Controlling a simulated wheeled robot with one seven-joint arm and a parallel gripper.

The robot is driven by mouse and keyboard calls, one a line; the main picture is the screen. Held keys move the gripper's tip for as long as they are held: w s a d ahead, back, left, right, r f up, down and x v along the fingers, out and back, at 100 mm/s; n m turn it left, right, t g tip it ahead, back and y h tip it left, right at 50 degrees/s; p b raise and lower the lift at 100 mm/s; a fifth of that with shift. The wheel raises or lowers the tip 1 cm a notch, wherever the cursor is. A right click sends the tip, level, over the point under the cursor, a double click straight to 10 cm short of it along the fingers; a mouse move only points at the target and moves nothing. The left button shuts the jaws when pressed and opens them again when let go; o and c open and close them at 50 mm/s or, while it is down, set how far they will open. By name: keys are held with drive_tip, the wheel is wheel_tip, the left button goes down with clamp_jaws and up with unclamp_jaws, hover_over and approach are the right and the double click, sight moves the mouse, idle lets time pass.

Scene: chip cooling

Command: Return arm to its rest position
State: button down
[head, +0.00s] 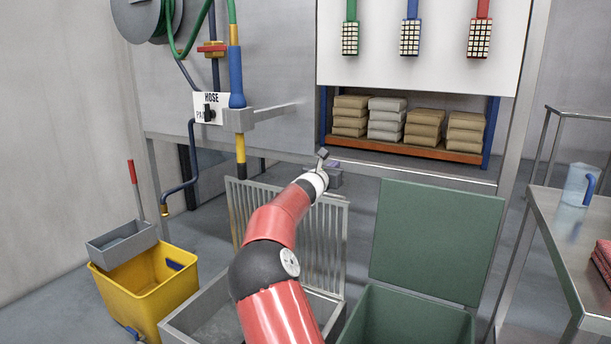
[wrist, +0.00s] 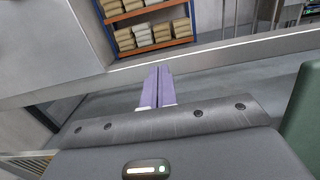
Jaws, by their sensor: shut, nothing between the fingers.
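My red arm reaches forward from the bottom middle of the head view. My gripper is at its far end, mostly hidden behind the wrist. In the wrist view my gripper (wrist: 159,76) shows two purple fingers side by side, shut and empty. The fingers point toward the grey metal beam below the white panel and touch nothing that I can see.
A ribbed metal grate (head: 330,240) stands upright behind my arm. A green bin with its raised lid (head: 435,240) is to the right, and a yellow bucket (head: 150,285) to the left. A steel table (head: 560,235) stands at far right. Stacked sacks (head: 387,115) fill a rear shelf.

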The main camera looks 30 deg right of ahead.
drive_tip(key=s+a+f+m+g+y, duration=0.1)
drive_tip(key=s+m+g+y, duration=0.3)
drive_tip(key=s+m, duration=1.2)
drive_tip(key=s+a+f+m+y, duration=0.3)
drive_tip(key=s+a, duration=0.7)
drive_tip(key=a, duration=0.1)
drive_tip(key=s+a+f+m+g+y, duration=0.1)
drive_tip(key=s+a+f+m+y, duration=0.2)
drive_tip(key=s+a, duration=0.8)
drive_tip(key=s+a+f+m+y, duration=0.3)
drive_tip(key=s+a+f+y, duration=0.2)
drive_tip(key=s+a, duration=0.6)
drive_tip(key=shift+s+a, duration=0.15)
drive_tip(key=shift+a, duration=0.15)
